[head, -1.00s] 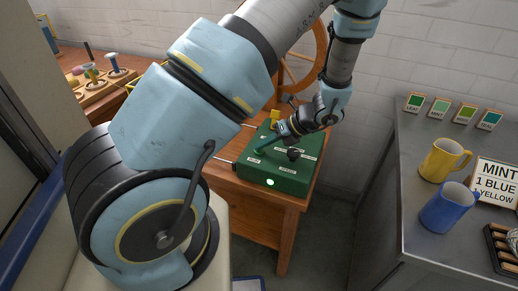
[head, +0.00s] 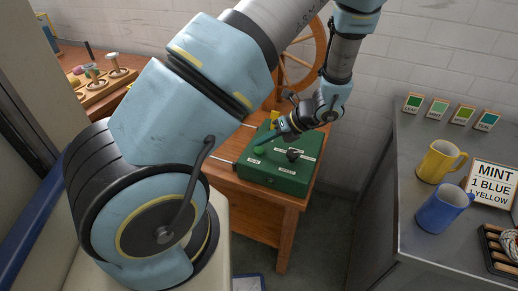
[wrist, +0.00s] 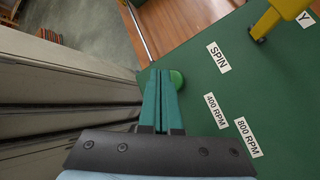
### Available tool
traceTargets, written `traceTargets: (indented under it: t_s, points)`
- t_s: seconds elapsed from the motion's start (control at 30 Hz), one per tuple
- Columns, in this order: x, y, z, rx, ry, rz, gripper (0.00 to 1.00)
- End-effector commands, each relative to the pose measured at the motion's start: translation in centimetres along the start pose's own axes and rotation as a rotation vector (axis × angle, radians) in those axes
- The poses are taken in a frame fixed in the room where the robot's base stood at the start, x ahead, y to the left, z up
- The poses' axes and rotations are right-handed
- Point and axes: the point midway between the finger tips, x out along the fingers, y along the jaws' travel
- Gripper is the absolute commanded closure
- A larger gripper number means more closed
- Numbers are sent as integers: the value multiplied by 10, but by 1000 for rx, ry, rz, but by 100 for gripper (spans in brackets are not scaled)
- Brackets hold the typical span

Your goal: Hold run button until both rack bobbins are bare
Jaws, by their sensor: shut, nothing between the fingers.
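The green control box (head: 275,172) stands on a wooden stand, with a green button (head: 259,150), a black knob (head: 293,155) and a yellow part (head: 275,117). My gripper (head: 262,143) is shut and empty, its tips just above the green button. In the wrist view the button (wrist: 177,79) shows beside the closed teal fingers (wrist: 162,76); I see no clear contact. The front lamp looks unlit. The wooden rack (head: 112,89) at the left carries small bobbins, including a green one (head: 90,69) and a pale-topped one (head: 114,63). Their remaining yarn is too small to judge.
A wooden wheel (head: 304,60) stands behind the box. The grey counter (head: 415,245) at the right holds a yellow mug (head: 437,162), a blue mug (head: 440,210), a MINT sign (head: 492,184) and colour cards (head: 438,107). My arm crosses the view's left half.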

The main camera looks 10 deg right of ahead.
Motion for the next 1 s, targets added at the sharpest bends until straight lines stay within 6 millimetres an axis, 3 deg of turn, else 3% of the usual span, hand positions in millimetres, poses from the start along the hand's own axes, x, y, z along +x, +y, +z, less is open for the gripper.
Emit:
traceTargets:
  t_s: [0.6, 1.0]
  points:
    - [-35, 25, 25, 0, 0, 0, 100]
    - [-35, 25, 25, 0, 0, 0, 100]
